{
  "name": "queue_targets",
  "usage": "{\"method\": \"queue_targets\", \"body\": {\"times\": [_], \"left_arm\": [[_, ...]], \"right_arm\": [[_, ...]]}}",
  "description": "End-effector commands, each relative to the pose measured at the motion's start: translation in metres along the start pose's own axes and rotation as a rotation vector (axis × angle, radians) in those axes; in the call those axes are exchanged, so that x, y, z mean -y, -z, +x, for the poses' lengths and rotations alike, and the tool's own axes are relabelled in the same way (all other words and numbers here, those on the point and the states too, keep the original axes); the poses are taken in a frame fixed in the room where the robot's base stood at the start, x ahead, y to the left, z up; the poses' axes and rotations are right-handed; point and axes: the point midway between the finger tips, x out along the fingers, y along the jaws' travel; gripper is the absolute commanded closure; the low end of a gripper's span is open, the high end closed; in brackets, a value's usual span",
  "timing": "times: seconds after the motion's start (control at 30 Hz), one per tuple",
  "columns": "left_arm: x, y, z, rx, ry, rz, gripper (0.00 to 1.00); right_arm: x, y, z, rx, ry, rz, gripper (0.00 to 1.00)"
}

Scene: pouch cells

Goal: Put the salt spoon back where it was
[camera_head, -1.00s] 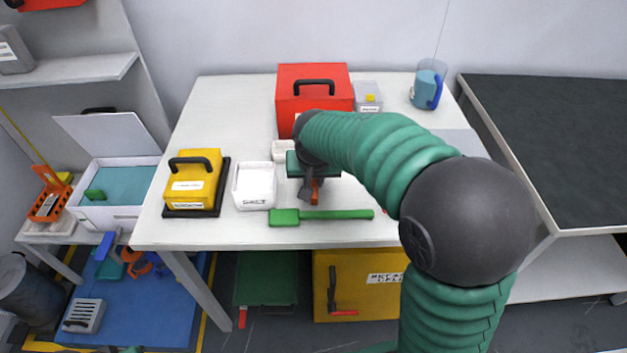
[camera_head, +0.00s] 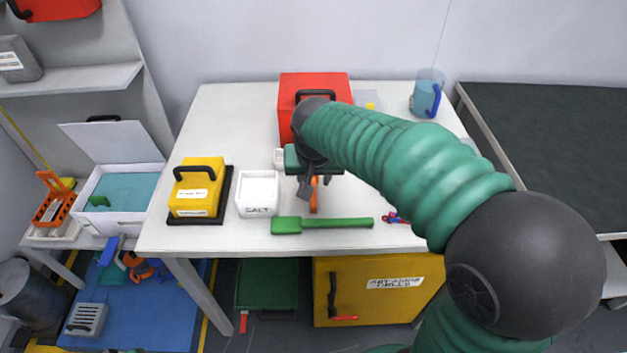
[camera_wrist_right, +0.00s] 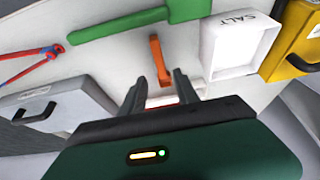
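My right gripper (camera_head: 314,188) hangs over the table, fingers pointing down. In the wrist view its two fingers (camera_wrist_right: 158,88) are apart with nothing clearly held between them. A small orange handled tool (camera_wrist_right: 157,58) lies just beyond the fingertips; it shows under the gripper in the head view (camera_head: 314,205). A green flat-bladed tool (camera_head: 322,223) with a long handle lies nearer the table's front edge. I cannot tell for certain which is the salt spoon. The white open box marked SALT (camera_head: 258,208) stands left of the gripper. My left gripper is out of view.
A yellow box (camera_head: 195,190) on a dark base stands left of the salt box. A red box (camera_head: 290,100) stands behind the gripper. Red-and-blue pliers (camera_head: 393,217) lie to the right. The table's back left (camera_head: 235,115) is clear.

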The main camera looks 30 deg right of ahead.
Motion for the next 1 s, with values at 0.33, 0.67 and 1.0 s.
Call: {"method": "queue_targets", "body": {"times": [0.33, 0.67, 1.0], "left_arm": [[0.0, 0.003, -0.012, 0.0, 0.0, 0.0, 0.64], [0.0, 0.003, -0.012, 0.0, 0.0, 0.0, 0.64], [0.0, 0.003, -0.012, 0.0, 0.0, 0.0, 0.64]], "right_arm": [[0.0, 0.0, -0.046, 0.002, -0.001, 0.0, 0.63], [0.0, 0.0, -0.045, 0.001, -0.001, 0.0, 0.63], [0.0, 0.0, -0.045, 0.001, -0.001, 0.0, 0.63]]}}
